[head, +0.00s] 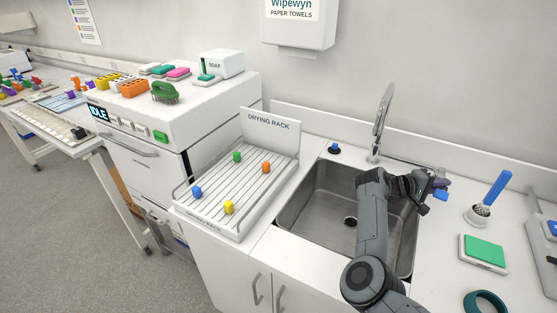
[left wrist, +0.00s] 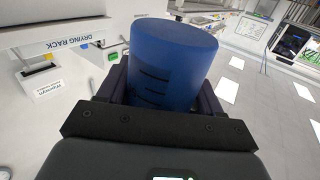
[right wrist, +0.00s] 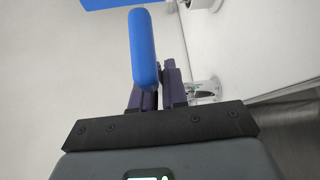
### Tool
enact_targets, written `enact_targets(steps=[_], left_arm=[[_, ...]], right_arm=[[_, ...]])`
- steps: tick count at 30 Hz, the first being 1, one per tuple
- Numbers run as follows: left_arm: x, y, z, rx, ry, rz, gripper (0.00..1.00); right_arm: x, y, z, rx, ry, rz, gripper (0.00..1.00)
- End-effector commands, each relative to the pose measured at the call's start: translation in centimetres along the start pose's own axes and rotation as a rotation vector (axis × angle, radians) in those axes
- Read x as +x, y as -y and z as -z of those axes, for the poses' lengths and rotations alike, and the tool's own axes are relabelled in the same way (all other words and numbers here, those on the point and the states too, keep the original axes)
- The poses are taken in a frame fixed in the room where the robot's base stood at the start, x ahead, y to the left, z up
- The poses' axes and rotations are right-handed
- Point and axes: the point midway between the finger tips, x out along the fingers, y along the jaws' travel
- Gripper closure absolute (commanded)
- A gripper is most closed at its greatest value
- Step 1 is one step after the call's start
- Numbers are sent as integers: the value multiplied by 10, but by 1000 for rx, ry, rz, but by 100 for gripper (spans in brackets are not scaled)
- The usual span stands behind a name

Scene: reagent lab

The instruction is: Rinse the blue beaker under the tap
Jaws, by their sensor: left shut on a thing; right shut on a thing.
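The blue beaker (left wrist: 170,65) fills the middle of the left wrist view, with dark marks on its side. My left gripper (left wrist: 165,95) is shut around it; neither shows in the head view. My right gripper (head: 436,186) is at the right rim of the sink in the head view, shut on a blue piece (head: 440,195). In the right wrist view this is a rounded blue bar (right wrist: 143,48) between the fingers; what it belongs to is unclear. The grey tap (head: 380,120) stands behind the sink (head: 312,215), left of my right gripper. I cannot make out any water.
A blue knob (head: 335,148) is at the sink's back left. The drying rack (head: 220,200) with small coloured blocks is left of the sink. A blue-handled brush (head: 493,192) in a holder and a green sponge (head: 484,250) are on the right counter. The sink basin looks empty.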

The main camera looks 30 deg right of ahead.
Motion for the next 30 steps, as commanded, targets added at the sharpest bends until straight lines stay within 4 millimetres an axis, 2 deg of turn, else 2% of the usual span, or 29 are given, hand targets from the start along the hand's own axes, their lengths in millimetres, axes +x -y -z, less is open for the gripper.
enact_targets(steps=[1,5,17,23,30], left_arm=[[0,0,0,0,0,0,64],[0,0,0,0,0,0,64],[0,0,1,0,0,0,64],[0,0,5,0,0,0,64],[0,0,8,0,0,0,64]], right_arm=[[0,0,0,0,-1,1,85],[0,0,0,0,-1,1,66],[-6,0,1,0,-2,0,66],[-32,-1,1,-1,-4,1,66],[-76,-1,1,-1,-4,1,66]])
